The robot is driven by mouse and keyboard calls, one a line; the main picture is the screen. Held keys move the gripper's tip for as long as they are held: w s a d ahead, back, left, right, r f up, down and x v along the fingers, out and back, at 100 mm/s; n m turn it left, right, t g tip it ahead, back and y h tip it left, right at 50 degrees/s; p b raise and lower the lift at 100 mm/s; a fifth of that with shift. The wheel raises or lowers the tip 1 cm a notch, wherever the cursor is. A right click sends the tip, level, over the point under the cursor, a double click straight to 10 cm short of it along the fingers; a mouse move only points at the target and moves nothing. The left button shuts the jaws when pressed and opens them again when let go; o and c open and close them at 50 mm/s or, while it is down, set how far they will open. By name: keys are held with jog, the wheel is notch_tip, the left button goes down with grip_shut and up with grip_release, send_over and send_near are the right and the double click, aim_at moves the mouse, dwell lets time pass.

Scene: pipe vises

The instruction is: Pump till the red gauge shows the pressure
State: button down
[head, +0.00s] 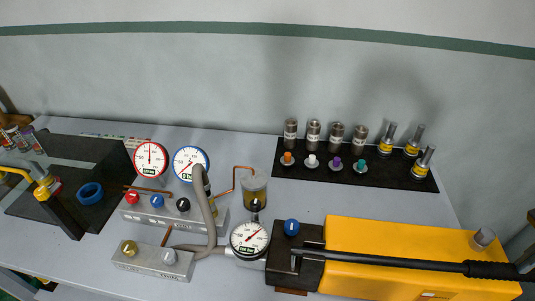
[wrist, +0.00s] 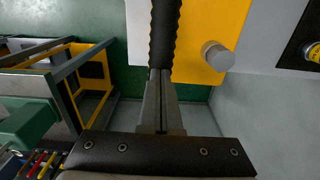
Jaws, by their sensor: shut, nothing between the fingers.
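The red-rimmed gauge (head: 151,158) stands at the left of the bench. Its needle points roughly straight up; its label is too small to read surely. The yellow hand pump (head: 400,255) lies at the front right. Its black lever (head: 390,259) lies low along the top, with a ribbed grip (head: 488,270) at the right end. My gripper (wrist: 161,78) is shut and empty in the wrist view. Its fingertips are at the end of the ribbed grip (wrist: 165,35); I cannot tell whether they touch it.
A blue-rimmed gauge (head: 190,163) and a black-rimmed gauge (head: 250,239) stand near valve blocks with coloured knobs (head: 157,201). A black rack (head: 400,174) with metal fittings lies at the back right. A black mat (head: 75,165) with a blue ring (head: 90,193) is at the left.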

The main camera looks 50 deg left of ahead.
jog(key=shift+w+d+f+b, duration=0.1)
jog(key=shift+f+b, duration=0.25)
jog(key=shift+f, duration=0.55)
jog(key=r+p, duration=0.4)
jog(key=r, duration=0.1)
jog(key=r+p, duration=0.2)
jog(key=shift+s+a+r, duration=0.25)
jog(key=shift+s+a, duration=0.05)
jog(key=shift+s, duration=0.05)
notch_tip(320, 180, up, 8)
jog(key=s+a+p, duration=0.1)
jog(key=p, duration=0.4)
jog(key=shift+s+a+p, duration=0.15)
jog(key=shift+a+p, duration=0.2)
jog(key=shift+p, duration=0.05)
jog(key=shift+f, duration=0.35)
